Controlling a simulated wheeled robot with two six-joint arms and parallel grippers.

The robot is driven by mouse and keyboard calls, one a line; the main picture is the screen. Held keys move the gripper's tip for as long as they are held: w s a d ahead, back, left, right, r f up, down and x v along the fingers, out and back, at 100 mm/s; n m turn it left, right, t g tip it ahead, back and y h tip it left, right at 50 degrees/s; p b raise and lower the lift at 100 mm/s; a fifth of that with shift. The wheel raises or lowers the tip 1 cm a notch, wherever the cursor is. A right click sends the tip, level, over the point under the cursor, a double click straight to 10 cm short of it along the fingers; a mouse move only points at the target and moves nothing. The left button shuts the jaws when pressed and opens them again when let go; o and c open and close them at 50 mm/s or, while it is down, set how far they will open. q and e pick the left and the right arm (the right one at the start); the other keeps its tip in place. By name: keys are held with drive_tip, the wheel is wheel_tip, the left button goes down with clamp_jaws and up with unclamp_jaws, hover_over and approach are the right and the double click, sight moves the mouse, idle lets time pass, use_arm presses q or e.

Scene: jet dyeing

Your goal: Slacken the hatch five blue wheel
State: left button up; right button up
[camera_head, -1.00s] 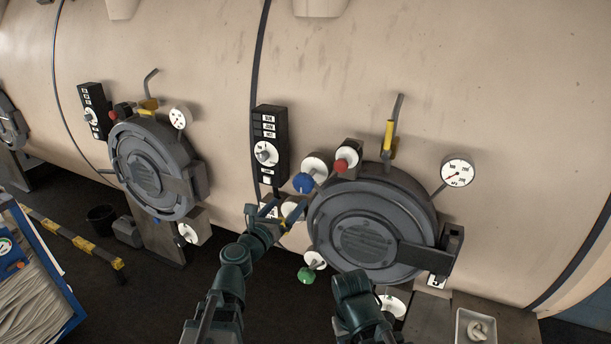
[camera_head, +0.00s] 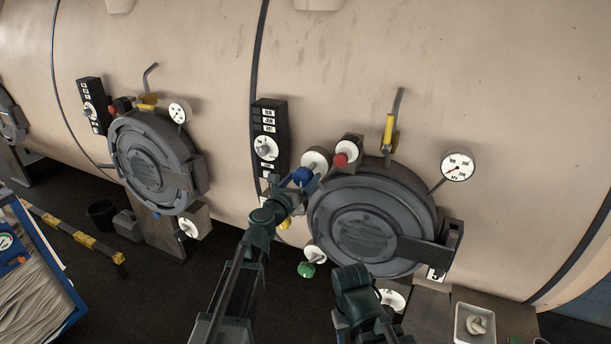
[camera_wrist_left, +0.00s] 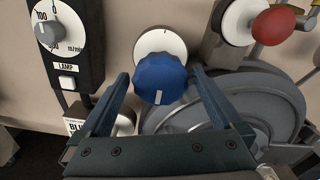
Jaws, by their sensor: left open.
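The blue wheel (camera_head: 302,176) sits in front of a white round dial plate (camera_head: 316,160) at the upper left of the nearer round hatch (camera_head: 365,222), which carries a plate with a 5 (camera_head: 436,274). My left gripper (camera_head: 294,187) is open, its fingers at the blue wheel. In the left wrist view the blue wheel (camera_wrist_left: 160,78), with a pale mark on its lower face, shows between the two spread fingers (camera_wrist_left: 158,92), with gaps on both sides. My right arm shows at the bottom, in front of the hatch; its fingers cannot be made out.
A red knob (camera_head: 341,160) is right of the blue wheel, and a green wheel (camera_head: 306,269) is below. A black control box (camera_head: 268,135) stands to the left. A yellow-handled lever (camera_head: 389,128) and a gauge (camera_head: 458,167) are around the hatch.

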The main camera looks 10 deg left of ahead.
use_arm(q)
drive_tip(key=x, duration=0.3)
drive_tip(key=shift+c, duration=0.3)
drive_tip(key=c, duration=1.2)
